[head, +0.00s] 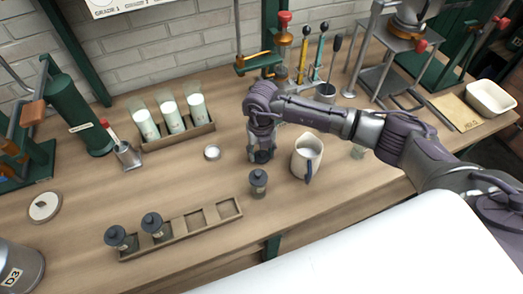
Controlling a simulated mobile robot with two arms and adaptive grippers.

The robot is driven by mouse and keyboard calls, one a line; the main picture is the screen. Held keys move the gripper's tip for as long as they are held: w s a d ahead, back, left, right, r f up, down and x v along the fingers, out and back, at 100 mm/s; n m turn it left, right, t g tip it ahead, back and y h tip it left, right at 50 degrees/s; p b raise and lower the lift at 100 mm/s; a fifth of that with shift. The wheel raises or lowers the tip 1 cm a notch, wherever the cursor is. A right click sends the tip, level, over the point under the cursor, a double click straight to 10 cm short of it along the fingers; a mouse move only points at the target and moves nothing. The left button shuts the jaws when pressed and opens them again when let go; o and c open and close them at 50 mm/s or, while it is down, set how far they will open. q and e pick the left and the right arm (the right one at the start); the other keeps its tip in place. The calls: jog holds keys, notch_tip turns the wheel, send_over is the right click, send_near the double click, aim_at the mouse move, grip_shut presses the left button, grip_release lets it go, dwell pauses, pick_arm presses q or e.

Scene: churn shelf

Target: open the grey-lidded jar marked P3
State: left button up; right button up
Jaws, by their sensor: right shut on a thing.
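My right gripper (261,145) reaches in from the right and points down over the middle of the table. It is shut on a small dark thing (263,157), mostly hidden by the fingers; I cannot tell if it is a jar. A small dark jar with a grey lid (258,182) stands upright just in front of the gripper. Two similar grey-lidded jars stand in the front rack, one at its left end (120,238) and one beside it (154,224). I cannot read P3 on any jar. My left gripper is not in view.
The front rack (184,241) has two empty square places at its right.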

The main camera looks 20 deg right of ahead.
jog(key=shift+f, duration=0.25)
jog(key=o, duration=1.3)
jog(key=shift+r, duration=0.1)
